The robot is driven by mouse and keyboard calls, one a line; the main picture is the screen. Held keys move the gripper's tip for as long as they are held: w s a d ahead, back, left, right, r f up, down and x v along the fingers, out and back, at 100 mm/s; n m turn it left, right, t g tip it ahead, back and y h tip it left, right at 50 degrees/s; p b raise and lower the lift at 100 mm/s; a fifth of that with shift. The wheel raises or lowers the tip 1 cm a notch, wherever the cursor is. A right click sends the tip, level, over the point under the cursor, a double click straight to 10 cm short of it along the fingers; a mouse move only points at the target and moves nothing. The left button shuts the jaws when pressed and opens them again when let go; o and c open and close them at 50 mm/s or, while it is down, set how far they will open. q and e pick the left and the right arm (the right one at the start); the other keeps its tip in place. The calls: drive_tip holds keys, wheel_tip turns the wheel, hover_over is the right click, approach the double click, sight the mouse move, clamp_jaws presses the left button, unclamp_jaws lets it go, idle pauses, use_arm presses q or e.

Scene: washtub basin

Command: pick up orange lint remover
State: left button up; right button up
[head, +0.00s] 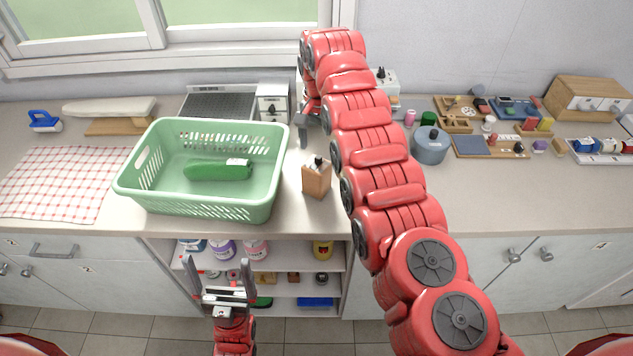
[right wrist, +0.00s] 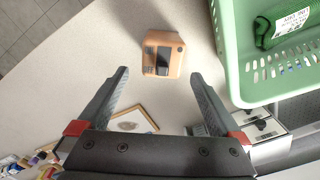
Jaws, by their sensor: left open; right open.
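The orange lint remover (head: 316,180), a small orange-brown block with a dark top, stands on the counter just right of the green basket. In the right wrist view the orange lint remover (right wrist: 174,44) shows a dark panel and lies beyond the fingertips, lined up with the gap between them. My right gripper (right wrist: 158,77) is open and empty. In the head view my right gripper (head: 304,132) is partly hidden by my arm, behind the lint remover. My left gripper (head: 222,272) is open and empty, low in front of the shelves.
The green basket (head: 205,207) holds a green item (head: 210,171) with a white label. A blue-grey pot (head: 430,150) stands to the right, beyond my arm. A checkered cloth (head: 62,183) lies at left. The counter front beside the lint remover is clear.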

sight(319, 158)
wheel_tip(319, 158, down, 4)
drive_tip(key=shift+s+f+p, duration=0.1)
drive_tip(key=shift+s+p, duration=0.05)
drive_tip(key=shift+p, duration=1)
drive_tip(key=shift+f, duration=0.45)
drive_tip(key=f+p, duration=0.2)
drive_tip(key=shift+s+a+f, duration=0.1)
drive_tip(key=shift+a+f, duration=0.2)
drive_tip(key=shift+a, duration=0.05)
drive_tip(key=shift+f+b, duration=0.55)
drive_tip(key=shift+f, duration=0.75)
drive_tip(key=shift+c, duration=0.2)
